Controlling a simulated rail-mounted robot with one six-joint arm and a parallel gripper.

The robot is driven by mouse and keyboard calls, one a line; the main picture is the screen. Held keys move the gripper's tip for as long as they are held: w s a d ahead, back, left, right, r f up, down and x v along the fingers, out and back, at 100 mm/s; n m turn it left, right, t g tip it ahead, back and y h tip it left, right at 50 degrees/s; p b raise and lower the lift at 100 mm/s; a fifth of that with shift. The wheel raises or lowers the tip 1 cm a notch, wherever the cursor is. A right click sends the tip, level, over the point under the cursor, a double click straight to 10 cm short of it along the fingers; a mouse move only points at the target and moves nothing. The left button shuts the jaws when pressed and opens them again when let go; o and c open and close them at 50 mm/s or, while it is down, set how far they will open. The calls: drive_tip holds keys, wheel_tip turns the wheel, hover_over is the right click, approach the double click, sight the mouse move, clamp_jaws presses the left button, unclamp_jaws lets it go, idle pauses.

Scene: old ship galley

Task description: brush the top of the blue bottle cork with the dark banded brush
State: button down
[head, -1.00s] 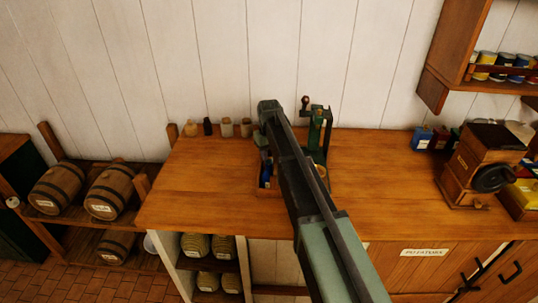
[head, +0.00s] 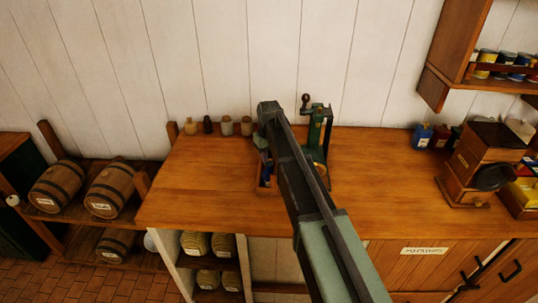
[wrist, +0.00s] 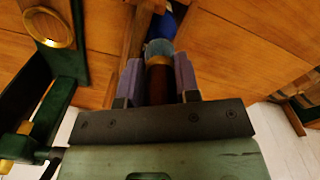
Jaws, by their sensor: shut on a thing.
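My gripper (wrist: 158,85) is shut on the brush in the wrist view. The brush has a dark red-brown handle (wrist: 160,87), a gold band (wrist: 158,61) and grey-blue bristles (wrist: 159,47) pointing away from my wrist. A blue thing, seemingly the blue bottle (wrist: 163,25), shows just beyond the bristle tips; I cannot tell if they touch. Its cork cannot be made out. In the head view, a small blue patch (head: 267,172) shows in a wooden tray (head: 263,190) left of my arm. My arm hides the brush and most of the gripper there.
A green cranked device (head: 318,132) stands close behind and right of my arm; its green frame and gold ring (wrist: 50,27) fill the wrist view's left. Small bottles (head: 227,126) line the back left. A wooden mill (head: 481,165) stands right. The counter's left part is clear.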

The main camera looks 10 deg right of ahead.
drive_tip(key=shift+w+d, duration=0.25)
drive_tip(key=shift+w, duration=0.6)
drive_tip(key=shift+s+a, duration=0.1)
drive_tip(key=shift+s, duration=0.3)
wheel_tip(320, 180, up, 6)
drive_tip(key=p, duration=0.6)
drive_tip(key=shift+f, duration=0.1)
idle(0.4)
